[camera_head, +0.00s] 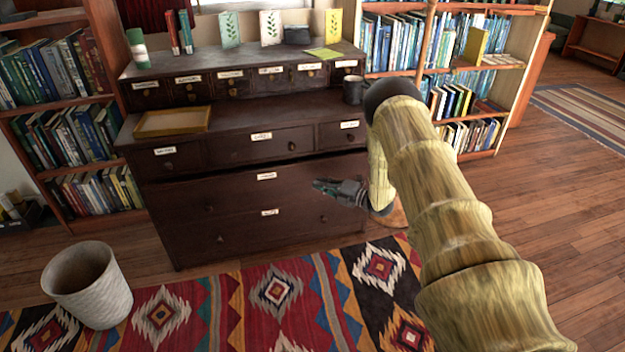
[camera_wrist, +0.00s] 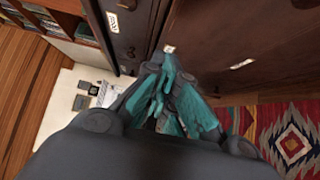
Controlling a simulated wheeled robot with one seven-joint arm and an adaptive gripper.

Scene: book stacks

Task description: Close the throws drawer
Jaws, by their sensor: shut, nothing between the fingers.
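A dark wooden chest of drawers (camera_head: 215,200) stands against the wall, with small white labels too small to read with certainty. Its upper wide drawer (camera_head: 230,188) seems to stand slightly proud of the frame, with a dark gap along its top edge. The lower wide drawer (camera_head: 250,232) looks flush. I cannot tell by label which is the throws drawer. My gripper (camera_head: 318,186) is shut and empty, in front of the upper wide drawer's right part. In the wrist view its teal-padded fingers (camera_wrist: 168,62) point at the dark drawer fronts; contact is unclear.
A mug (camera_head: 353,90) and a wooden tray (camera_head: 172,122) rest on the chest's ledge. A woven basket (camera_head: 88,285) stands at the front left on a patterned rug (camera_head: 240,310). Bookshelves flank the chest. Wooden floor at the right is clear.

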